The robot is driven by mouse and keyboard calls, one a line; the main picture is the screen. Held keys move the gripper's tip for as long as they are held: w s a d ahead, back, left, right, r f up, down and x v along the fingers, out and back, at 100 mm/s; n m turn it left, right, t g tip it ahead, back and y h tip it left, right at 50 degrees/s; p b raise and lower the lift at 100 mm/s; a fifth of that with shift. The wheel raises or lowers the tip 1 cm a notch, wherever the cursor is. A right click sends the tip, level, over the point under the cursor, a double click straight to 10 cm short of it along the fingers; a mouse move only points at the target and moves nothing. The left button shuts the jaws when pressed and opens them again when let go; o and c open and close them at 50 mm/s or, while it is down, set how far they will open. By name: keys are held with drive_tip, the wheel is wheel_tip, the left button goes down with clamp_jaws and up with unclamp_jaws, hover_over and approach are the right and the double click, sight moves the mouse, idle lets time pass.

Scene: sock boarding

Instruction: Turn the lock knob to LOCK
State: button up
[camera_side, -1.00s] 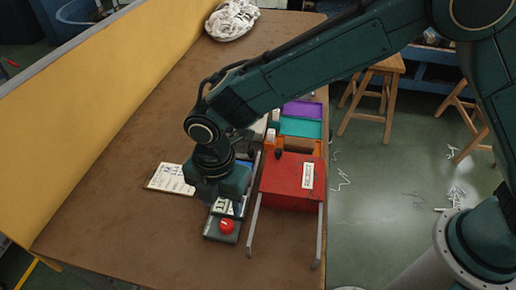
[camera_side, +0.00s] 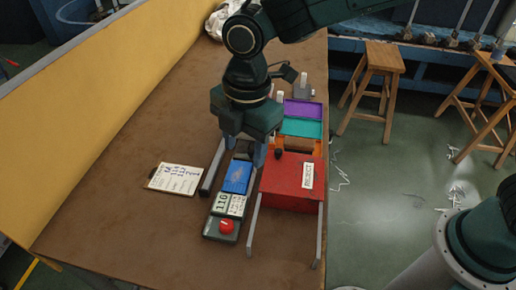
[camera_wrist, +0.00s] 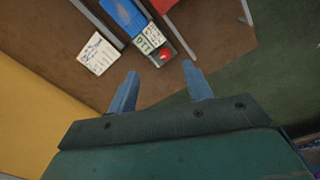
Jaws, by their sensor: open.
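A red round knob (camera_side: 226,226) with a small pale mark sits at the near end of a dark narrow device (camera_side: 210,234). It also shows in the wrist view (camera_wrist: 166,55). Beside it on the device is a panel with dark figures (camera_side: 219,204), and beyond that a blue panel (camera_side: 236,177). I cannot read a LOCK label. My gripper (camera_side: 245,148) points down over the far end of the device, open and empty, well away from the red knob. In the wrist view both fingers (camera_wrist: 160,72) are spread with nothing between them.
A red box (camera_side: 290,190) with a dark knob (camera_side: 278,153) and grey rails stands right of the device. Purple (camera_side: 303,108) and teal (camera_side: 301,128) trays lie behind it. A written card (camera_side: 175,178) lies left. The brown table's near left is clear.

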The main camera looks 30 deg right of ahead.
drive_tip(key=s+d+r+m+t, duration=0.1)
drive_tip(key=d+r+m, duration=0.4)
drive_tip(key=d, duration=0.5)
drive_tip(key=shift+s+r+y, duration=0.3)
drive_tip(key=shift+r, duration=0.5)
drive_tip(key=n+g+h, duration=0.1)
drive_tip(key=n+g, duration=0.1)
drive_tip(key=n, duration=0.5)
hover_over(226, 224)
wheel_tip(226, 224, down, 12)
wheel_tip(226, 224, down, 14)
drive_tip(key=shift+r, duration=0.2)
